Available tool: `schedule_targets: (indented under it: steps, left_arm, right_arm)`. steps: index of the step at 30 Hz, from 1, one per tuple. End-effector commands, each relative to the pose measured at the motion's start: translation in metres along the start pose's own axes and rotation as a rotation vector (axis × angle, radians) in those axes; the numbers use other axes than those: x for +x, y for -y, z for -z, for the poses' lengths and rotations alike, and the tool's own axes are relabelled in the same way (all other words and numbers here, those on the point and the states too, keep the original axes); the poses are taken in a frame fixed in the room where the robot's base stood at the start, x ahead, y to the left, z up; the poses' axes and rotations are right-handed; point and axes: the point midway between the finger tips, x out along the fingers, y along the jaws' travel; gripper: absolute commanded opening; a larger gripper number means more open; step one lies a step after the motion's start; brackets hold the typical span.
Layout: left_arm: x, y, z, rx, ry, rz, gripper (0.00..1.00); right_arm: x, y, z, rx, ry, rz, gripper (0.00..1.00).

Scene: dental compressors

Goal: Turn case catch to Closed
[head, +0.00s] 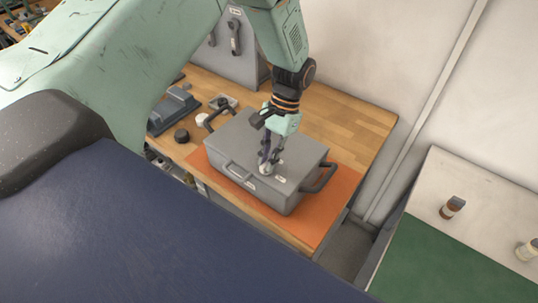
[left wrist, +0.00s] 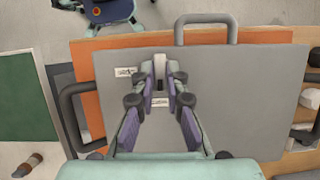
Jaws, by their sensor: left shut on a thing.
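The grey case (head: 240,143) lies flat on an orange mat (head: 316,222) on the wooden bench. My left gripper (head: 266,164) points down at the case lid, near its front edge. It is shut on the case catch (head: 267,169), a small pale piece on the lid. In the left wrist view the catch (left wrist: 160,77) stands between the fingertips (left wrist: 161,84). Small white labels sit beside it, one left (left wrist: 125,72) and one nearer (left wrist: 160,101); their words are too small to read. The fingers partly hide the catch. My right gripper is not in view.
Case handles (head: 319,179) stick out at the sides. A dark round knob (head: 182,136) and a grey-blue device (head: 173,110) stand left of the case. A grey panel (head: 236,50) stands behind. Bare bench (head: 345,123) lies behind right.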

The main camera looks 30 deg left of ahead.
Motion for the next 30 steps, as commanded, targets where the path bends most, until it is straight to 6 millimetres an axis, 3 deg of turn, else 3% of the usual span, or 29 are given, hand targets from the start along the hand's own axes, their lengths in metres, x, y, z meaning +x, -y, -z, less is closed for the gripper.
schedule_targets:
  steps: [19, 20, 21, 27, 30]
  left_arm:
    - [0.004, -0.0006, -0.0023, -0.041, 0.009, -0.019, 0.0]
    - [0.004, -0.0006, -0.0023, -0.041, 0.009, -0.019, 0.15]
    - [0.0038, -0.0006, -0.0022, -0.041, 0.009, -0.019, 0.19]
    - [0.0021, -0.0002, -0.0011, -0.04, 0.005, -0.018, 0.36]
    - [0.0017, -0.0002, -0.0008, -0.04, 0.003, -0.018, 0.36]
  right_arm:
    - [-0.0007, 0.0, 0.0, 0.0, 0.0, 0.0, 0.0]
    - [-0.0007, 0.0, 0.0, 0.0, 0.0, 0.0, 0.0]
    - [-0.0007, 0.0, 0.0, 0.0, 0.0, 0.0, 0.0]
    - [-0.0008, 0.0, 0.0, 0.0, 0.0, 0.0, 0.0]
    - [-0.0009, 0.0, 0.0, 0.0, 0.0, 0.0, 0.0]
